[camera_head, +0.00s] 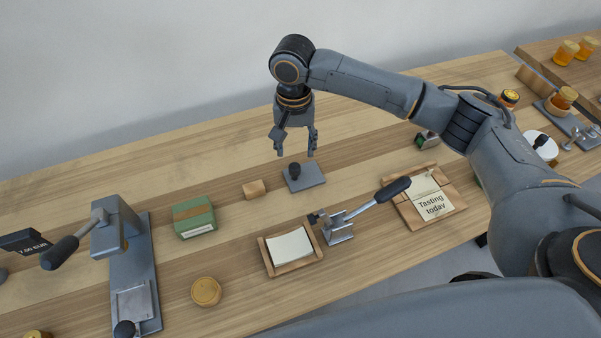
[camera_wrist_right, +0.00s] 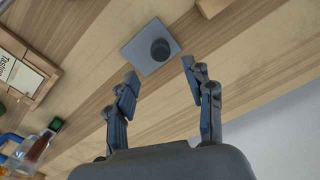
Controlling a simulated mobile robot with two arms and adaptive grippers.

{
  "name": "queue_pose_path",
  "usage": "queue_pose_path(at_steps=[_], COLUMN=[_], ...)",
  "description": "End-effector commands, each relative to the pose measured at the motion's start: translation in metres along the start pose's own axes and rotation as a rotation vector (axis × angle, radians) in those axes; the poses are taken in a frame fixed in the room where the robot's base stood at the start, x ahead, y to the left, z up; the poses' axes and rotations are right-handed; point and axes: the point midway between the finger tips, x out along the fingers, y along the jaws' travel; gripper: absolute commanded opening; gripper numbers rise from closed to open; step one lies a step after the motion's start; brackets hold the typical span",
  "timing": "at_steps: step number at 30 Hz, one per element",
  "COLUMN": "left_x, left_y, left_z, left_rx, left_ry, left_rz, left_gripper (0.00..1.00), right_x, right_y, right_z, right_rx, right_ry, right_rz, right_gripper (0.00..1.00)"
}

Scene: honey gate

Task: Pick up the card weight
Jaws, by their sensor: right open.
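The card weight (camera_head: 314,181) is a flat grey plate with a black knob on top, lying on the wooden table near the middle. In the right wrist view the card weight (camera_wrist_right: 136,50) lies just beyond the fingertips, its dark knob between their lines. My right gripper (camera_head: 295,151) points down above the card weight, apart from it. Its fingers are spread with nothing between them, as the right wrist view also shows (camera_wrist_right: 160,72). My left gripper is not in view.
A small wooden block (camera_head: 254,189) and a green box (camera_head: 194,218) lie left of the weight. A card tray (camera_head: 268,258), a black-handled lever tool (camera_head: 339,231) and a "Tasting today" card (camera_head: 434,203) in a wooden tray stand in front. Bare table lies behind.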

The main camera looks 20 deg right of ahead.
Motion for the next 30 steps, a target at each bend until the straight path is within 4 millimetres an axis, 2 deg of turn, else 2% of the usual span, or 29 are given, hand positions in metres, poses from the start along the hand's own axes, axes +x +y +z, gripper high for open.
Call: queue_pose_path(at_steps=[2,5,10,14,19,27,29,30], left_x=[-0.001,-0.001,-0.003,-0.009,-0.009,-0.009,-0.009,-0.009], left_y=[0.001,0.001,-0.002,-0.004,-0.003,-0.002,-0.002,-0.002], left_z=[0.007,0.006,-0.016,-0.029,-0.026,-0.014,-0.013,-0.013], left_rx=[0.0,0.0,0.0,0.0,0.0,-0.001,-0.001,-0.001], left_ry=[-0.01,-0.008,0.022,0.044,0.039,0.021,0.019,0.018], left_rz=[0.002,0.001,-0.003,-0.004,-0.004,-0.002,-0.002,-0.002], left_gripper=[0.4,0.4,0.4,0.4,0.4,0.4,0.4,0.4], right_x=[0.013,0.022,0.033,0.053,0.074,0.077,0.077,0.077], right_y=[0.0,0.0,0.0,-0.001,-0.001,-0.001,-0.001,-0.001], right_z=[0.0,0.0,0.002,0.005,0.004,0.004,0.004,0.004], right_rx=[0.001,0.0,-0.001,-0.001,-0.001,-0.002,-0.002,-0.002], right_ry=[-0.002,0.0,-0.001,-0.002,0.001,0.002,0.002,0.002], right_rz=[0.001,0.0,0.001,0.001,0.0,-0.001,-0.001,-0.001], right_gripper=[0.53,0.53,0.53,0.53,0.53,0.53,0.42,0.34])
